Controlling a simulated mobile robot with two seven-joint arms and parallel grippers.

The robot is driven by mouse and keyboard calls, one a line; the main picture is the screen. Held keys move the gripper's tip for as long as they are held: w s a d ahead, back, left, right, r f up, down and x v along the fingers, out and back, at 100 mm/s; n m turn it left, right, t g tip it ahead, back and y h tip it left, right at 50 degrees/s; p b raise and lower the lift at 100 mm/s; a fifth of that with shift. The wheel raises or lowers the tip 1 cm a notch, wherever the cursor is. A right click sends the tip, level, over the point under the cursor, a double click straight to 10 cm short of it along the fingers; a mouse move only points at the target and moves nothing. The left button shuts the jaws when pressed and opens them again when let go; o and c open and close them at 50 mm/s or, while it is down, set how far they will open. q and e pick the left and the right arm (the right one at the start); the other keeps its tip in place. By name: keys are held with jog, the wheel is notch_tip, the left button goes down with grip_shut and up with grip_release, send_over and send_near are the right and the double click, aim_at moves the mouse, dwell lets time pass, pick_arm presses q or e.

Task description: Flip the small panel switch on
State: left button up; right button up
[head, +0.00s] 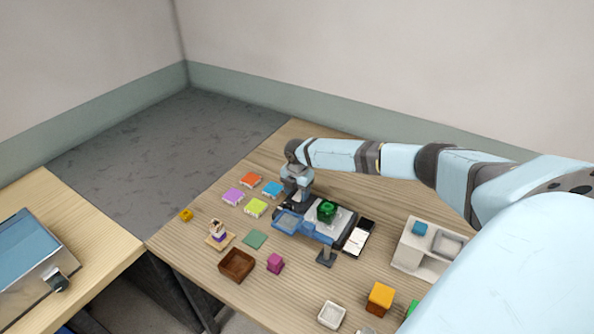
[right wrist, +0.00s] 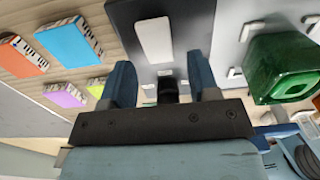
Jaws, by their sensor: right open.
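A dark panel (right wrist: 125,20) with a white plate (right wrist: 154,40) on it lies ahead of my right gripper in the right wrist view. A short black knob (right wrist: 168,90), which looks like the small switch, shows between the two blue fingers. My right gripper (right wrist: 165,85) is open, with a finger on either side of the knob. I cannot tell whether they touch it or which way the switch is set. In the head view my right gripper (head: 292,205) points down and mostly hides this panel. My left gripper is not in view.
A green block (head: 327,210) sits on a grey plate just right of the gripper, beside a blue tray (head: 288,222). Coloured blocks, including a purple one (head: 233,196), lie to the left. A brown box (head: 237,265) and white shelf (head: 410,250) stand nearer.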

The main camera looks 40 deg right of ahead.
jog(key=shift+f, duration=0.8)
jog(key=c, duration=0.9)
jog(key=shift+d+f+y+b, duration=0.1)
jog(key=shift+f+y+b, duration=0.15)
jog(key=shift+b, duration=0.3)
jog(key=shift+w+d+g+y+b, duration=0.15)
jog(key=shift+g+y+b, duration=0.15)
jog(key=shift+y+b, duration=0.8)
jog(key=shift+r+b, duration=0.15)
jog(key=shift+b, duration=0.4)
jog(key=shift+d+r+y, duration=0.1)
jog(key=shift+r+y, duration=0.2)
jog(key=shift+y, duration=0.15)
